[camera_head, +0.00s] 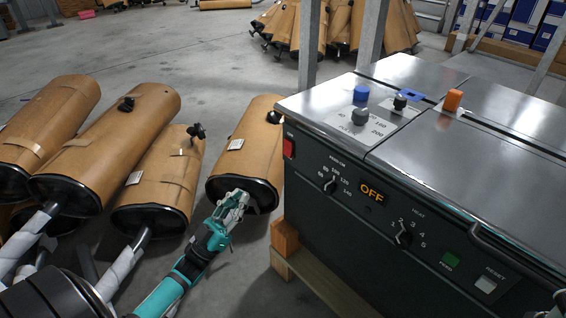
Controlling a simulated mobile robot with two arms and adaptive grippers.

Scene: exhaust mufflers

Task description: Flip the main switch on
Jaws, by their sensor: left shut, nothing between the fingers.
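A red rocker switch (289,148) sits at the left end of the dark front panel of a control box (330,222). The small label above it is too small to read. A display (371,193) on the same panel shows "OFF" in orange. My left gripper (243,198) is shut and empty. In the picture it is left of and below the red switch, apart from the panel, in front of a brown-wrapped muffler.
The panel also has a feed dial (329,186), a heat dial (403,237), a green button (450,259) and a white reset button (486,284). Brown mufflers (160,175) lie at the left. A wooden pallet (310,285) supports the box.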

